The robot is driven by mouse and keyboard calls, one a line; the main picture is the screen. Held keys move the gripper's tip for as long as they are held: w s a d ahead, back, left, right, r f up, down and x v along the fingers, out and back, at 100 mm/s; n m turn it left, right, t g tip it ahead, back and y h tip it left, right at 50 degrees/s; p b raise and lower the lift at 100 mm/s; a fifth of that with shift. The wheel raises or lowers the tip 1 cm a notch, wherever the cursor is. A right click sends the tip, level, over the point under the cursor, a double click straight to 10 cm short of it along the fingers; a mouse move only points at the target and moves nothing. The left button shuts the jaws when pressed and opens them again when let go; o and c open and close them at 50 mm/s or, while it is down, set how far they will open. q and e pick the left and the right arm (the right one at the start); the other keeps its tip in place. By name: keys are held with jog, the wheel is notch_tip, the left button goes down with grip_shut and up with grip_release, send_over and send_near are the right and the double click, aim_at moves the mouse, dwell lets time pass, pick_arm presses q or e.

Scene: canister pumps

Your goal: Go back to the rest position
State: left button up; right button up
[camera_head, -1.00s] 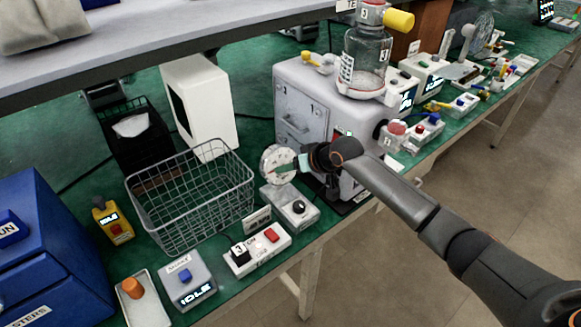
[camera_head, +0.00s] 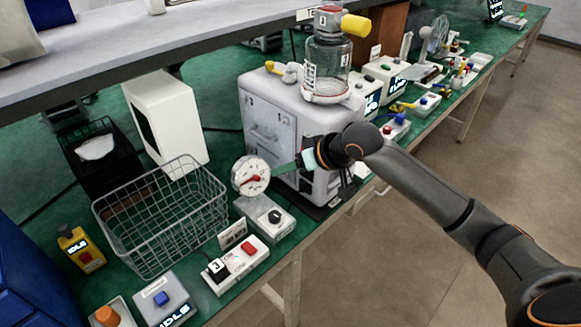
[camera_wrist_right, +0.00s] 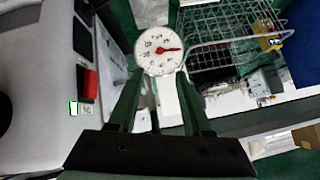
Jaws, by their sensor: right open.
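My right gripper (camera_wrist_right: 157,92) is open in the right wrist view, with two dark green fingers spread apart and nothing between them but background. In the head view the right gripper (camera_head: 291,166) is partly hidden by its own wrist, in front of the white-grey pump machine (camera_head: 268,118). A round white gauge (camera_head: 251,176) with a red needle stands just left of the gripper; it also shows beyond the fingertips in the wrist view (camera_wrist_right: 160,50). Whether the fingers touch anything is not clear. My left gripper is out of view.
A wire basket (camera_head: 160,220) stands left of the gauge. A box with a red button (camera_head: 238,262) and a blue-button box (camera_head: 166,300) sit near the bench's front edge. A glass canister (camera_head: 327,70) tops the machine. The floor (camera_head: 440,180) right of the bench is clear.

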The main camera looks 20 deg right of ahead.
jog(key=shift+s+d+r, duration=0.1)
jog(key=shift+s+r, duration=0.1)
dwell(0.4)
jog(key=s+a+f, duration=0.3)
jog(key=s+f, duration=0.2)
jog(key=f, duration=0.4)
jog(key=s+a+f, duration=0.3)
jog(key=s+f, duration=0.2)
jog(key=f, duration=0.4)
jog(key=s+f+h, duration=0.1)
jog(key=s+f, duration=0.3)
jog(key=s, duration=0.3)
jog(key=s+f+t+h, duration=0.1)
jog(key=s+f, duration=0.4)
jog(key=s, duration=0.3)
jog(key=shift+s+a, duration=0.2)
